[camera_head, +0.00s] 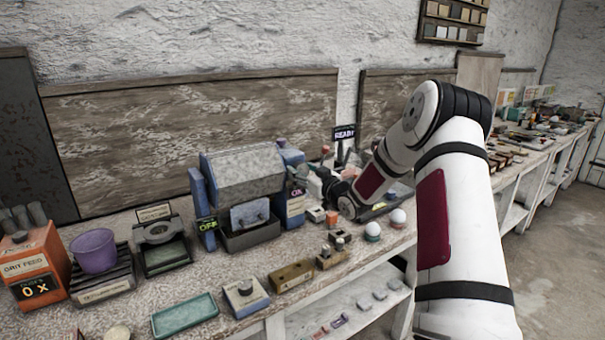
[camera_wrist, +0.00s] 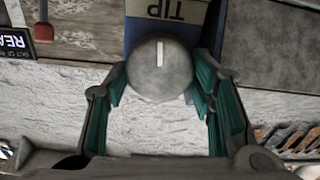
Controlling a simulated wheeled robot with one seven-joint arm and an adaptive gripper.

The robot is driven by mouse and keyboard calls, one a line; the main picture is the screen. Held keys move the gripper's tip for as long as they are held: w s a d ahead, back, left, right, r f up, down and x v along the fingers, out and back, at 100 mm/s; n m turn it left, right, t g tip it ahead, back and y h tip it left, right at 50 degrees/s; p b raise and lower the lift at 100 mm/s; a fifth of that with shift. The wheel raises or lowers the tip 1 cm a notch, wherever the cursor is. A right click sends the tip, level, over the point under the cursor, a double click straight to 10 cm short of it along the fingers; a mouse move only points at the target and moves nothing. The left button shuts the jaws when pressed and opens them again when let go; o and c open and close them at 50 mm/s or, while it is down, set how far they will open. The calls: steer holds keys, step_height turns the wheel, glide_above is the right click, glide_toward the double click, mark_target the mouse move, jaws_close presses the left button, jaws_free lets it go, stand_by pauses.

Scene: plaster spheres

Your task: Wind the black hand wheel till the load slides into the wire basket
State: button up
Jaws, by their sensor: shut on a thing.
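My gripper (camera_wrist: 156,95) is shut on a round grey knob (camera_wrist: 160,70) with a white line on its face. The teal finger pads lie at either side of the knob's lower half. The knob sits in front of a blue housing (camera_wrist: 140,35) with a label reading TIP, upside down in the wrist view. In the head view my gripper (camera_head: 326,180) is at the right side of a grey-topped machine (camera_head: 243,172), and the knob is hidden. A dark open tray (camera_head: 252,236) stands under the machine's front. I cannot make out a black hand wheel, the load or a wire basket.
An orange box (camera_head: 32,262), a purple cup (camera_head: 94,250) and a green tray (camera_head: 185,316) stand on the bench to the left. Small blocks and two white-topped balls (camera_head: 372,230) sit near the front edge, below my arm. A READY sign (camera_head: 345,134) stands behind.

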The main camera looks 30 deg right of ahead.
steer(key=o, duration=0.8)
